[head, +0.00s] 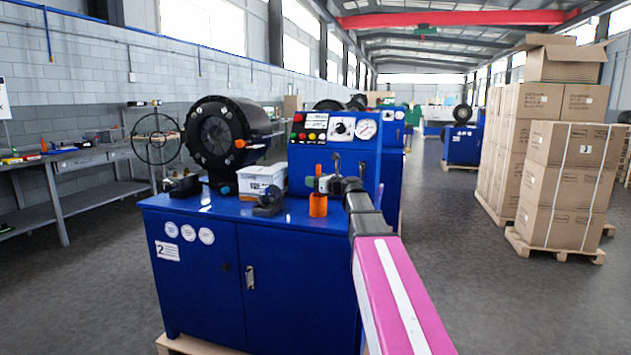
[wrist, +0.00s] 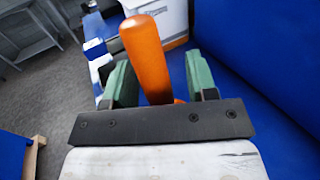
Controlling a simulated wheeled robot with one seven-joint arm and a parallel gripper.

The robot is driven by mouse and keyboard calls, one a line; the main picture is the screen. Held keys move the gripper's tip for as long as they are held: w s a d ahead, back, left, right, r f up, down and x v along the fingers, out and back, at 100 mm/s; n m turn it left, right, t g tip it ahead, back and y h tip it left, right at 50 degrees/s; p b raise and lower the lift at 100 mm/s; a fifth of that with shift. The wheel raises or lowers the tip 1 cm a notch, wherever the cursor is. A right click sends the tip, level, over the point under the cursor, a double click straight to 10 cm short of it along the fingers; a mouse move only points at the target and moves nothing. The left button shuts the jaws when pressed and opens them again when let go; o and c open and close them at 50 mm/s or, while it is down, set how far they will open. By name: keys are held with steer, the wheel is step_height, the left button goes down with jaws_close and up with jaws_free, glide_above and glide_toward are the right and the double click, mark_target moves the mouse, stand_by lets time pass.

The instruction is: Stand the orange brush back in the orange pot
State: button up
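The orange brush shows as an orange handle (head: 318,170) above my gripper (head: 318,184) in the head view. In the wrist view the brush handle (wrist: 146,55) rises between my gripper's two green fingers (wrist: 160,78). A gap shows between the handle and the right finger; the handle is close to the left one, and I cannot tell if they touch. The orange pot (head: 318,206) stands on the blue bench top directly below the handle. A bit of orange, likely the pot (wrist: 180,101), shows behind the handle. The brush's lower end is hidden.
A white box (head: 262,181) and a dark block (head: 269,204) stand left of the pot on the blue bench (head: 225,212). The control panel (head: 340,150) rises behind. A round black crimper head (head: 222,138) is at the left. Boxes on pallets (head: 570,180) stand right.

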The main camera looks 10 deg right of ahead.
steer(key=v, duration=1)
steer(key=shift+s+d, duration=0.25)
steer(key=shift+s, duration=0.05)
